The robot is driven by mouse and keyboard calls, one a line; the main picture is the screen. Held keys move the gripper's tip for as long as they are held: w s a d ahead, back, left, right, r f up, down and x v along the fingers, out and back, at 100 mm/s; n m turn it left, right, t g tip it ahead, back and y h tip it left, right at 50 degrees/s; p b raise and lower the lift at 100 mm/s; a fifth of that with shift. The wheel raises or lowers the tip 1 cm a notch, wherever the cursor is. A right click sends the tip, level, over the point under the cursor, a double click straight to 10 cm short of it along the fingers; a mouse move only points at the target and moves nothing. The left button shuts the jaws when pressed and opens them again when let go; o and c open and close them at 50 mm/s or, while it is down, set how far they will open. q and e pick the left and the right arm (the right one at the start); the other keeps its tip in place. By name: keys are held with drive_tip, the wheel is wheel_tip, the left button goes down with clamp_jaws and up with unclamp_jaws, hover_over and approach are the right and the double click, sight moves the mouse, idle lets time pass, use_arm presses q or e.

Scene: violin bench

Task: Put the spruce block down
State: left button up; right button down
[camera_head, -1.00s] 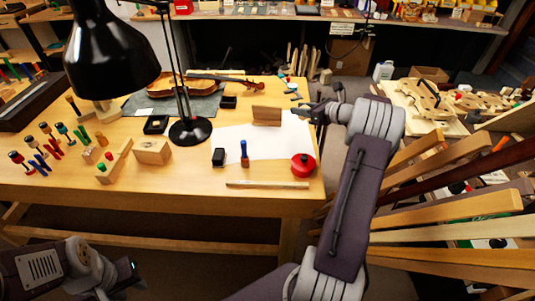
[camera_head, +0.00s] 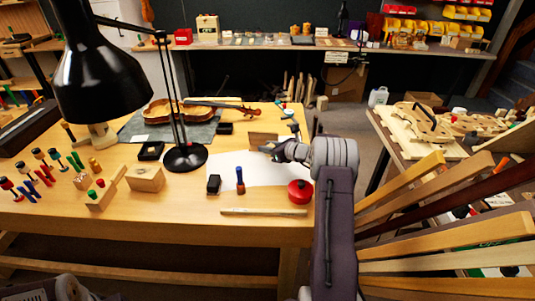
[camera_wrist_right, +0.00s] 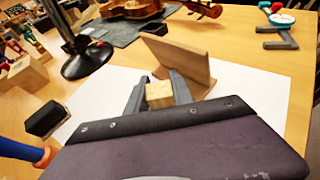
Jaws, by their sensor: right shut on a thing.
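My right gripper (camera_head: 266,149) is in front of a brown upright board (camera_head: 263,138) over the white sheet (camera_head: 266,178). In the right wrist view its two grey fingers (camera_wrist_right: 159,96) are shut on a small pale block (camera_wrist_right: 159,94), which I take as the spruce block. The board (camera_wrist_right: 183,52) stands just behind the block. The block's underside is hidden, so I cannot tell whether it touches the sheet. In the head view the block is too small to make out. My left gripper is out of view.
A black lamp (camera_head: 184,158), a violin (camera_head: 165,110), a dark small box (camera_head: 213,184), a blue-topped tool (camera_head: 240,180), a red round tin (camera_head: 299,191) and a wooden strip (camera_head: 263,212) are around the sheet. The sheet's front middle is bare.

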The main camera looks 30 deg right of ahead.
sight(268, 159)
drive_tip(key=shift+f, duration=1.45)
drive_tip(key=c, duration=1.1)
unclamp_jaws()
drive_tip(key=shift+b, duration=0.3)
